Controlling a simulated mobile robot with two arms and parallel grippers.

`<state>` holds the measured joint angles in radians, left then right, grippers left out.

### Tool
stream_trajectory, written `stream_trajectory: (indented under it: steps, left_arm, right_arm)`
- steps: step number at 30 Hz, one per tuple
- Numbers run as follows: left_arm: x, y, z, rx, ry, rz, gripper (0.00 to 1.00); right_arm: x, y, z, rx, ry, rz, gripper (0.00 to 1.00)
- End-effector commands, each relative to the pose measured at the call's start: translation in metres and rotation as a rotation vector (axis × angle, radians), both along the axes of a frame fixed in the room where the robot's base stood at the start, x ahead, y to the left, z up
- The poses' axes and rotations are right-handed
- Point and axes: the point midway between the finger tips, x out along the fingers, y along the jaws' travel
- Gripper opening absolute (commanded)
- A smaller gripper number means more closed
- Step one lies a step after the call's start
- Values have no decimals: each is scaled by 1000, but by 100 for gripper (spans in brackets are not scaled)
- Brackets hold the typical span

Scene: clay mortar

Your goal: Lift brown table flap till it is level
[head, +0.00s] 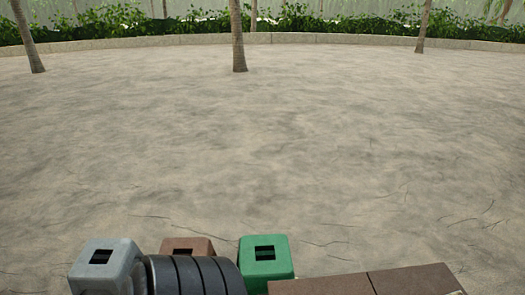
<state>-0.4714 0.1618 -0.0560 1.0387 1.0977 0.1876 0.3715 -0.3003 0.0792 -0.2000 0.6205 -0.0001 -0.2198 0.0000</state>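A brown flat top (318,286) shows at the bottom right edge of the head view. A seam divides it from a second brown panel (415,281) on its right. Only the far part of both panels shows; the rest is cut off by the frame. I cannot tell which panel, if either, is the flap, or whether one hangs down. Neither my left nor my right gripper is in view.
A grey block (90,279), a brown block (188,245) and a green block (267,269), each with a square hole, stand along the bottom. A dark ribbed rounded thing (190,278) is between them. Open sandy ground lies beyond, with palm trunks (238,40) and a low kerb (320,38).

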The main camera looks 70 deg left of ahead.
Motion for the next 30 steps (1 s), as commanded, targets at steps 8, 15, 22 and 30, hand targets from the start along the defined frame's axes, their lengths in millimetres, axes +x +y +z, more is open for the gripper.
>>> stream_trajectory:
  steps: [8,15,22,30]
  left_arm:
    - [1,-1,3,-4,-1,2,0]
    - [1,-1,3,-3,-1,2,21]
    - [1,-1,3,-3,-1,1,39]
    - [-5,-3,11,-3,-1,2,39]
  right_arm:
    - [0,0,3,0,0,0,43]
    - [0,0,3,0,1,0,43]
    - [0,0,3,0,1,0,43]
    - [0,0,7,0,1,0,43]
